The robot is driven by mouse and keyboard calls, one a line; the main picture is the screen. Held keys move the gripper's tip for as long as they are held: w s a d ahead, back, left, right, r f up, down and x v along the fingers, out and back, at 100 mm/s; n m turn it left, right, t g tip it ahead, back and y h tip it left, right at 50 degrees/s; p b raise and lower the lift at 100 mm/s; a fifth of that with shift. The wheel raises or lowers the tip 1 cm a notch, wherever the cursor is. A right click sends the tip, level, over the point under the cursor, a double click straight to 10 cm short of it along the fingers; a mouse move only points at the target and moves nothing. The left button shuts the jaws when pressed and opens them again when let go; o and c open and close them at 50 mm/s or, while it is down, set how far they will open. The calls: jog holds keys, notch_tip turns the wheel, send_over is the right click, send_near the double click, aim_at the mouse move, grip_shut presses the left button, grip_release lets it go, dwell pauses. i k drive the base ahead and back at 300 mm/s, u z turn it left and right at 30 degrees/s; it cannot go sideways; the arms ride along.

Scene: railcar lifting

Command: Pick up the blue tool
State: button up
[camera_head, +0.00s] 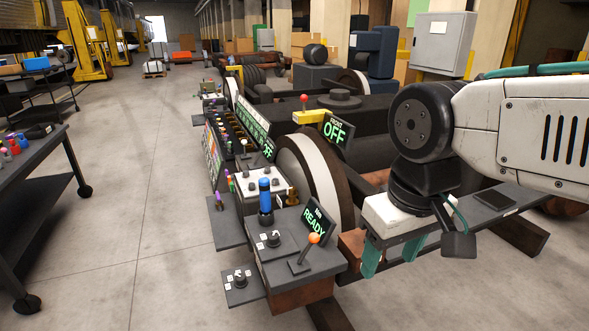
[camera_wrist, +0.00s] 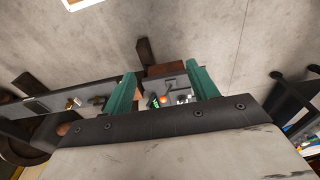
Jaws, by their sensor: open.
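A blue tool (camera_head: 265,195) with a black lower part stands upright on the control console (camera_head: 262,238), beside a white panel with knobs. My gripper (camera_head: 393,258) has teal fingers pointing down. It is to the right of the console and apart from the blue tool. In the wrist view my gripper (camera_wrist: 162,88) shows its two teal fingers spread with a gap between them and nothing held. The console's orange-topped lever (camera_wrist: 165,99) shows between the fingers. I cannot make out the blue tool in the wrist view.
An orange-knobbed lever (camera_head: 313,239) and a READY display (camera_head: 317,221) stand between the blue tool and my gripper. A large wheel (camera_head: 318,180) is behind them. A dark cart (camera_head: 35,165) with small coloured items is at left. Open floor lies between cart and console.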

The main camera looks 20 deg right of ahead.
aim_at(264, 183)
jog(key=u, duration=0.5)
jog(key=k, duration=1.15)
jog(key=z, duration=0.65)
jog(key=i, duration=1.35)
jog(key=u, duration=1.25)
jog(key=i, duration=0.35)
jog(key=z, duration=0.05)
